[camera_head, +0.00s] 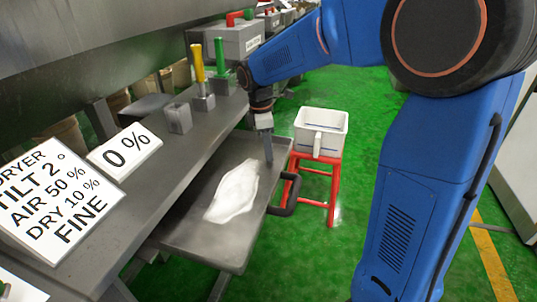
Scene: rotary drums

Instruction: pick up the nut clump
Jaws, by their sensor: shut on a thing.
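My gripper (268,157) is at the far right corner of the grey tray (190,237), pointing down. Its narrow fingers look shut, and what they hold is too small to make out. I cannot pick out a nut clump by itself. A flat pale white heap (234,192) lies in the middle of the tray, nearer to me than the gripper and apart from it.
A white bin (321,127) stands on a red stool (331,180) right of the tray. A dark handle (291,192) juts from the tray's right side. Yellow (197,62) and green (219,55) levers stand on the bench. Green floor is open beyond.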

